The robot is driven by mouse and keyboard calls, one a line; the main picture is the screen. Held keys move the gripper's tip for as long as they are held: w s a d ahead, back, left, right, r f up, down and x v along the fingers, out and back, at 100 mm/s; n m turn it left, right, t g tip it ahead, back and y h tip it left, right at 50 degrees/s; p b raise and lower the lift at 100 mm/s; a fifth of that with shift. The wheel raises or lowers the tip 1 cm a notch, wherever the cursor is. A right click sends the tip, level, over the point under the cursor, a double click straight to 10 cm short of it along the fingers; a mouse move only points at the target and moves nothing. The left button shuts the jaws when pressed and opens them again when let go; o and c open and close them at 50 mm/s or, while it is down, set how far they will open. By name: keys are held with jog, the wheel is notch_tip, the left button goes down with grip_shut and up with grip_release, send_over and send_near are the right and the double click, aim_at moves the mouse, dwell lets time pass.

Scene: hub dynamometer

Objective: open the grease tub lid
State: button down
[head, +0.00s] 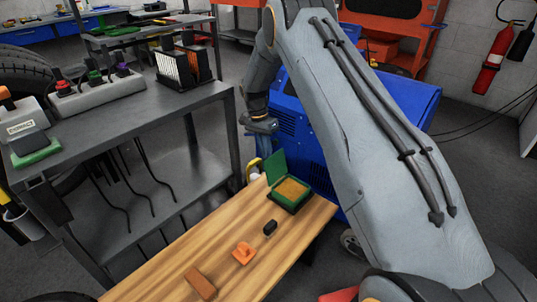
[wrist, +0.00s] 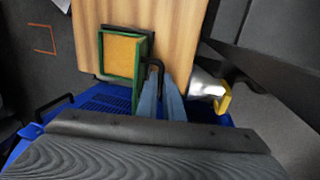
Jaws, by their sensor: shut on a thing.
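The grease tub (head: 290,205) is a green box with orange-yellow grease, at the far end of the wooden bench top. Its green lid (head: 275,167) stands raised at the tub's back left side, so the grease is exposed. In the wrist view the tub (wrist: 122,55) lies left of my fingers, with the lid seen nearly edge-on. My gripper (wrist: 160,82) is shut on a black handle (wrist: 154,66) beside the lid's green edge. In the head view my gripper (head: 262,127) is above and behind the lid; its fingertips are hard to make out.
A black block (head: 270,227), an orange piece (head: 243,253) and a brown block (head: 200,283) lie on the wooden top (head: 170,275). A grey metal bench (head: 120,115) stands left. A blue machine (head: 295,120) is behind. A pale container with a yellow handle (wrist: 224,98) is near my fingers.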

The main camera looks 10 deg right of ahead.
jog(key=shift+s+f, duration=0.1)
jog(key=shift+f, duration=0.1)
dwell(0.3)
jog(key=c, duration=1.9)
grip_release()
jog(key=shift+r, duration=0.1)
jog(key=v, duration=0.8)
